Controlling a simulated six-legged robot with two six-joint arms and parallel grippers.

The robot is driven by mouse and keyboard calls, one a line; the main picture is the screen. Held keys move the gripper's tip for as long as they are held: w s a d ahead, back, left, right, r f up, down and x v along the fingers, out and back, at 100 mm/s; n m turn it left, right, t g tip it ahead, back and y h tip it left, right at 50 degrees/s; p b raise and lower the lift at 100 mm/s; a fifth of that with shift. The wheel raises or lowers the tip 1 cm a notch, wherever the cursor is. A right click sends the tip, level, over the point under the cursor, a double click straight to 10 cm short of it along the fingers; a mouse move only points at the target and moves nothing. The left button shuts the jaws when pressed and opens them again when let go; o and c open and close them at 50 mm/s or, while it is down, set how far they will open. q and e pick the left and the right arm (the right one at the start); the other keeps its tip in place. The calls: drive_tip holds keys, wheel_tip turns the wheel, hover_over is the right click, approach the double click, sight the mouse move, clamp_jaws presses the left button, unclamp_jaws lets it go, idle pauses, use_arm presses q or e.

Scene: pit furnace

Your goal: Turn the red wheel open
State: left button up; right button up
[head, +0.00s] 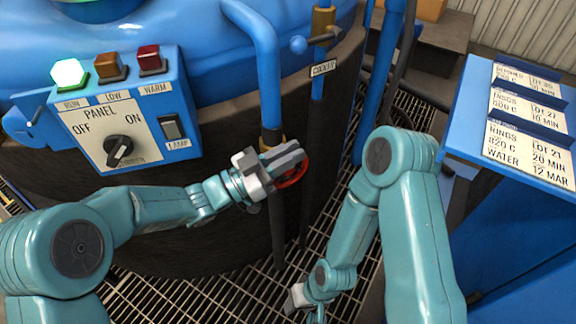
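The red wheel (291,183) is a small handwheel on the blue pipe beside the furnace. My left gripper (286,158) is at the wheel, and its grey fingers cover the wheel's upper left part. The fingers lie close together in this view, and I cannot tell whether they grip the rim or only lie in front of it. The right part and lower edge of the rim show. My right gripper (295,298) hangs low over the grating, well below and apart from the wheel. Its fingers are too small and partly hidden to judge.
A control panel (85,130) with a lit green lamp, two other lamps and a black knob stands at the left. The blue furnace vessel (210,65) fills the back. A blue board with labels (463,115) stands at the right. Floor grating (190,290) lies below.

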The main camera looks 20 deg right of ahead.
use_arm(q)
drive_tip(key=shift+o, duration=0.2)
wheel_tip(320, 180, down, 5)
drive_tip(key=n+t+y, duration=0.1)
drive_tip(key=y, duration=0.1)
drive_tip(key=shift+a+y, duration=0.15)
drive_tip(key=shift+y, duration=0.25)
drive_tip(key=shift+w+f, duration=0.5)
drive_tip(key=shift+w, duration=0.15)
wheel_tip(320, 180, up, 5)
drive_tip(key=s+h, duration=0.2)
drive_tip(key=s+a+f+b, duration=0.1)
drive_tip(key=a+f+b, duration=0.1)
drive_tip(key=a, duration=0.6)
drive_tip(key=s+a+f+m+b, duration=0.1)
drive_tip(key=s+a+f+b, duration=0.1)
drive_tip(key=a, duration=0.7)
drive_tip(key=shift+f+g+b, duration=0.25)
drive_tip(key=shift+g+b, duration=0.05)
drive_tip(key=shift+g, duration=0.1)
use_arm(e)
drive_tip(key=shift+s+a+f, duration=0.1)
drive_tip(key=shift+s+f, duration=0.05)
drive_tip(key=shift+f, duration=2.05)
drive_tip(key=shift+f, duration=0.1)
